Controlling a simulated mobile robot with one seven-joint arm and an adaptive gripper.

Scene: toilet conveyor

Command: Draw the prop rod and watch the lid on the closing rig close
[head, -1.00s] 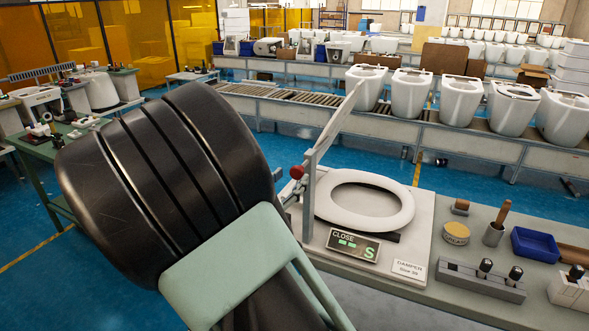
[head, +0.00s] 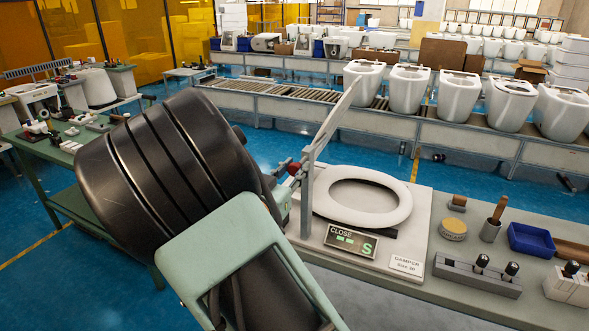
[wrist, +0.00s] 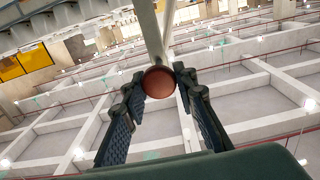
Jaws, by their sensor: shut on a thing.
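The closing rig (head: 312,232) stands on the grey bench with a white seat ring (head: 403,205) lying flat on it. The lid (head: 325,128) is raised, seen nearly edge-on and leaning up to the right. The prop rod's red knob (head: 294,169) sits at the rig's left side, by the lid. My gripper (head: 283,176) reaches it from the left and is shut on it. In the wrist view the red knob (wrist: 159,83) is between the fingertips of my gripper (wrist: 160,76). The rest of the rod is hard to make out. A display (head: 351,242) reads CLOSE, with green bars and an S.
A damper label (head: 406,265), a round tin (head: 453,229), a blue tray (head: 531,241) and a holder (head: 470,277) with black-handled tools stand to the right. A conveyor with several white toilet bowls (head: 409,88) runs behind. A green table (head: 55,165) stands at left.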

